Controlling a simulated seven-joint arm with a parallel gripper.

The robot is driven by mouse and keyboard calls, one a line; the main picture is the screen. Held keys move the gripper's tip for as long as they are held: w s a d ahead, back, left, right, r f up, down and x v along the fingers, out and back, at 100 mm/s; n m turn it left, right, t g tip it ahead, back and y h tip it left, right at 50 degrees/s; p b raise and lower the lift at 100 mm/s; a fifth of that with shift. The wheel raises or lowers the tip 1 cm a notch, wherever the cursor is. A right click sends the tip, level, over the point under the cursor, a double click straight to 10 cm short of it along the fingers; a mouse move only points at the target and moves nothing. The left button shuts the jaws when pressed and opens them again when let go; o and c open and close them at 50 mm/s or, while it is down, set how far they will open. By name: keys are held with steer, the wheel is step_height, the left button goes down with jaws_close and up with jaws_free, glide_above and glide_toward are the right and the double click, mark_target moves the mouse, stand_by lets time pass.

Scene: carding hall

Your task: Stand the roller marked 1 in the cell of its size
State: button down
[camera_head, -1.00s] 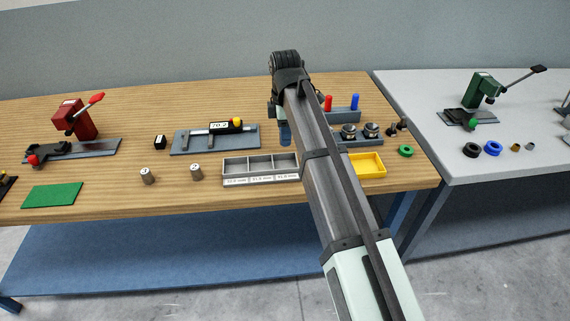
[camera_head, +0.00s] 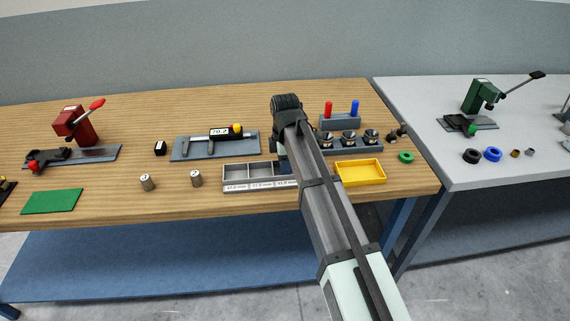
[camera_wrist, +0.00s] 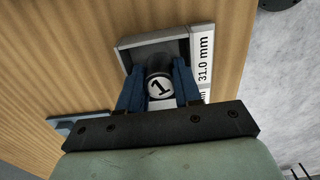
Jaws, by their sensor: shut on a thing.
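The roller marked 1 (camera_wrist: 160,88) shows its numbered end between the two blue fingers of my gripper (camera_wrist: 157,80) in the wrist view. My gripper is shut on it. The grey three-cell tray (camera_head: 235,181) has white size labels along its front. In the wrist view the roller is at the end cell (camera_wrist: 130,47), beside the label 31.0 mm (camera_wrist: 204,55). I cannot tell how deep it sits there. In the head view my arm hides the roller and part of the tray's right cell; the left and middle cells look empty.
Two metal rollers (camera_head: 147,182) (camera_head: 196,178) stand left of the tray. A caliper on a grey plate (camera_head: 215,146) lies behind it. A yellow tray (camera_head: 360,173) is to the right, with a rack of dark-topped pieces (camera_head: 348,140) behind. The wood in front of the tray is clear.

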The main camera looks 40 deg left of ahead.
steer(key=shift+f, duration=0.1)
steer(key=c, duration=1.1)
jaws_free()
steer(key=shift+o, duration=0.2)
step_height(320, 180, up, 12)
